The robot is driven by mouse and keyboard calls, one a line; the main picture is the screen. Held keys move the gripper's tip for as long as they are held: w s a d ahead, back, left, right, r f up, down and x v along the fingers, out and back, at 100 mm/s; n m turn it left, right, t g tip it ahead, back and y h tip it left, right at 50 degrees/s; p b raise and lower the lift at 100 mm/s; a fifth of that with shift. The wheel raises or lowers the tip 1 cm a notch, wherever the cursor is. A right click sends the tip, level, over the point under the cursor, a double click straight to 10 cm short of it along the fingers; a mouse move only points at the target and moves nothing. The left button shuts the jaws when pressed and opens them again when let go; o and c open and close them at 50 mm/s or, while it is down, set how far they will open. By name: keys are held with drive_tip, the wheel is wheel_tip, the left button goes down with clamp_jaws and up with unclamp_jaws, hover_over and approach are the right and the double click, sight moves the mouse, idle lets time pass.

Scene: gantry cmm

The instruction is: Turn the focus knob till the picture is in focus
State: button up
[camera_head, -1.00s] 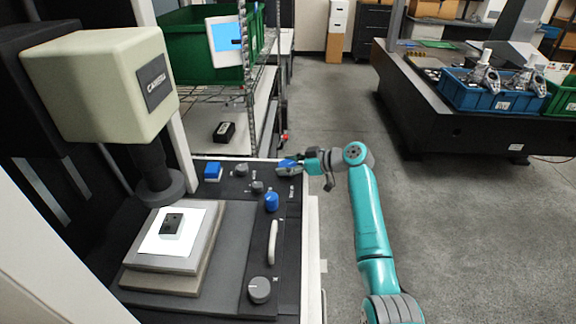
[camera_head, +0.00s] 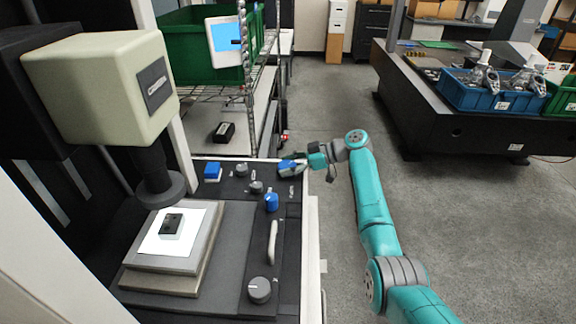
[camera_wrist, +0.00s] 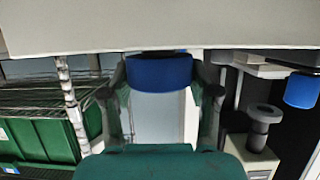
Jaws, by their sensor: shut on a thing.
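My gripper (camera_head: 290,168) is at the far right corner of the dark machine panel, its fingers closed on both sides of a blue knob, which shows between them in the wrist view (camera_wrist: 160,72). I cannot read a label that names it the focus knob. A screen (camera_head: 227,41) with a blue and white picture hangs at the upper middle; its sharpness is too small to tell. The camera head (camera_head: 100,85), a pale box, stands over a small black part (camera_head: 172,224) on a white plate (camera_head: 160,249).
The panel also bears a blue knob (camera_head: 271,202), a blue block-like control (camera_head: 212,172), grey knobs (camera_head: 260,290) and a pale handle (camera_head: 272,242). A wire shelf with a green bin (camera_head: 195,50) stands behind. The floor at right is free up to the black table (camera_head: 440,120).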

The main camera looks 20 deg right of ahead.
drive_tip(key=o, duration=1.2)
drive_tip(key=shift+c, duration=0.2)
drive_tip(key=shift+d, duration=0.1)
drive_tip(key=v, duration=1.1)
drive_tip(key=shift+s+d, duration=0.2)
drive_tip(key=shift+d, duration=0.2)
drive_tip(key=shift+r, duration=0.1)
